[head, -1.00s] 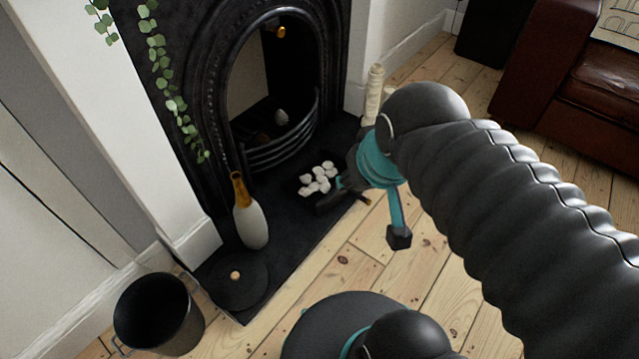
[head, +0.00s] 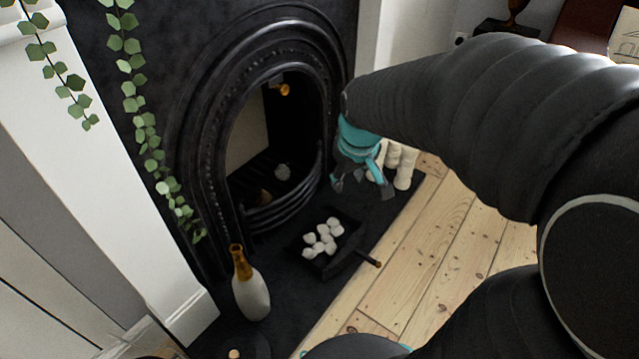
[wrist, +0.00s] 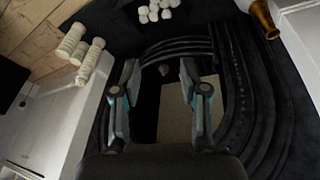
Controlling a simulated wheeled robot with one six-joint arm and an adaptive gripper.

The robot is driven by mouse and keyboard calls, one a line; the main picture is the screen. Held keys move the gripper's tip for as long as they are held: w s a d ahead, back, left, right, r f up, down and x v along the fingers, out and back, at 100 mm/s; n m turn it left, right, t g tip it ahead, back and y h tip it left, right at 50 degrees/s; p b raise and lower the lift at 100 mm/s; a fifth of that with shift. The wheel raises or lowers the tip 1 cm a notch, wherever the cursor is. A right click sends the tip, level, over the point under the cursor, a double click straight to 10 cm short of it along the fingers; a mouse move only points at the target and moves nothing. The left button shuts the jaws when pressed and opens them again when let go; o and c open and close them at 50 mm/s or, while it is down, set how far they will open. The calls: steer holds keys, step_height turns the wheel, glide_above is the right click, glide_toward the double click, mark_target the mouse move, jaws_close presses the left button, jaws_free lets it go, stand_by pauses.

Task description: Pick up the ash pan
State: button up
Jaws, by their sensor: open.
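The ash pan (head: 348,262) is a dark shallow pan on the black hearth, in front of the fireplace. It holds several white lumps (head: 322,239), and a dark handle with a brownish tip points to the lower right. In the wrist view the white lumps (wrist: 154,11) show at the top edge, and the pan itself blends into the dark hearth. My gripper (head: 362,188) is open and empty, above the hearth beyond the pan and apart from it. In the wrist view its fingers (wrist: 152,78) are spread in front of the fireplace opening.
A white and gold bottle (head: 251,290) stands left of the pan on the hearth (head: 300,300). Cream candle-like pillars (head: 402,167) stand at the hearth's far right. The black fireplace (head: 200,120) rises behind. Bare floorboards (head: 450,260) lie open to the right.

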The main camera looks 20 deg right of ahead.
steer(key=w+d+f+n+g, duration=0.1)
steer(key=w+d+f, duration=0.3)
steer(key=w+f, duration=0.35)
steer(key=n+g+b, duration=0.1)
steer(key=n+g, duration=0.2)
steer(key=n, duration=0.1)
glide_above(360, 252)
step_height(360, 252, down, 31)
step_height(360, 252, down, 14)
steer(key=shift+f+b, duration=0.2)
steer(key=shift+b, duration=0.25)
jaws_close()
